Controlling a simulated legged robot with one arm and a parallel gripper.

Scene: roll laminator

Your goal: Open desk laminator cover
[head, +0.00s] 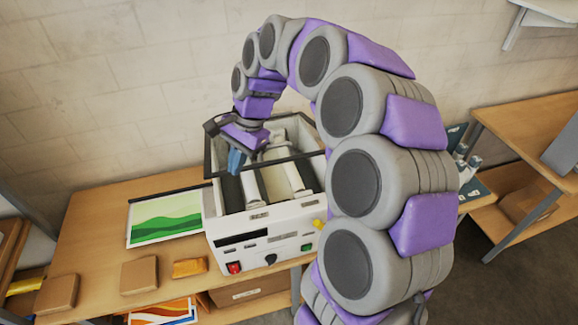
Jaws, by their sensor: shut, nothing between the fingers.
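The desk laminator (252,241) is a white box on the wooden table, with a red switch, a dark knob and a green button on its front. Its top shows light rollers (283,174) inside. A dark-edged frame (300,155), which looks like the cover's rim, runs across above the rollers. I cannot tell exactly how far the cover is raised. My gripper (236,161) is shut and empty, with blue fingertips pointing down over the left part of the laminator's top. It is close to the dark frame; whether it touches is unclear. My arm hides the laminator's right side.
A green landscape picture (166,217) lies left of the laminator. Brown boxes (139,275) and an orange packet (189,267) lie on the table's front left. A brick wall (120,90) stands close behind. A second wooden table (530,128) is at the right.

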